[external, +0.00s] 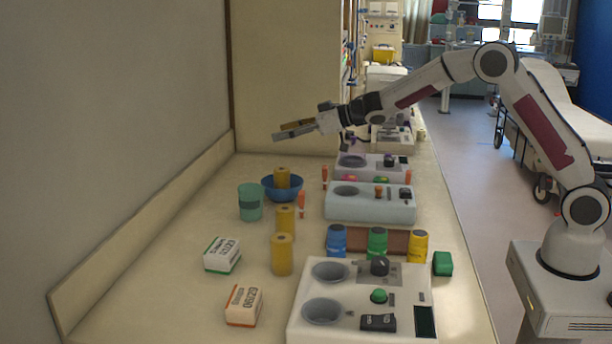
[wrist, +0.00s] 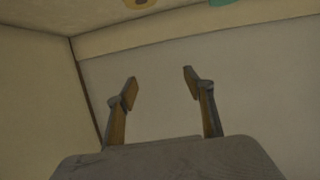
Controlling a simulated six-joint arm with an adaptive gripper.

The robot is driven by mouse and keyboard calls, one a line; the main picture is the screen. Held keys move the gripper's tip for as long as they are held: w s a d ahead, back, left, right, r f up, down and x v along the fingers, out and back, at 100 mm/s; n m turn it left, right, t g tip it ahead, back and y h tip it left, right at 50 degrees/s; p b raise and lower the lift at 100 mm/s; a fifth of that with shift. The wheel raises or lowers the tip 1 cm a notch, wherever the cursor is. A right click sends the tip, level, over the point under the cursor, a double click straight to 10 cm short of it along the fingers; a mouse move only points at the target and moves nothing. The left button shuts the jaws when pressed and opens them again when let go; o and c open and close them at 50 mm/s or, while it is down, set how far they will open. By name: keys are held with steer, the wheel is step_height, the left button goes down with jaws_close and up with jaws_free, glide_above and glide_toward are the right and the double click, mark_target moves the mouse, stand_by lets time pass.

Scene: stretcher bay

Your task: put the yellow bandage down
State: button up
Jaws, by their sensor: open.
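Three yellow rolls, which look like bandages, show in the external view. One yellow roll (external: 282,178) stands in the blue bowl (external: 283,190). Another yellow roll (external: 285,221) stands on the counter in front of the bowl, and a third yellow roll (external: 281,256) stands just nearer. My gripper (external: 283,131) is in the air above and behind the bowl, apart from all the rolls. In the wrist view my gripper (wrist: 159,84) has its two fingers spread, with nothing between them.
A green cup (external: 250,203) stands left of the bowl. Two small boxes (external: 222,256) (external: 243,306) lie at the front left. Grey devices (external: 370,204) and coloured jars (external: 377,244) fill the right side. The counter's left strip is clear.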

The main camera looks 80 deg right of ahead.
steer(key=s+a+r+g+h, duration=0.1)
steer(key=s+a+r, duration=0.2)
steer(key=s, duration=0.4)
steer(key=s+a+r+m+g+h, duration=0.1)
steer(key=s+a+r+g, duration=0.15)
steer(key=s, duration=0.55)
steer(key=s+a+r, duration=0.4)
steer(key=s, duration=0.3)
steer(key=s+a+f+g+y, duration=0.1)
steer(key=s+a+f, duration=0.2)
steer(key=s, duration=0.8)
steer(key=s+a+f+n+g+y, duration=0.1)
steer(key=s+a+f+g, duration=0.1)
steer(key=s+a, duration=0.4)
steer(key=s+a+f+g+y, duration=0.1)
steer(key=s+a+f, duration=0.3)
steer(key=s, duration=1.2)
steer(key=shift+a+f+n+g, duration=0.3)
steer(key=shift+a+f+g, duration=0.1)
steer(key=shift+g, duration=0.25)
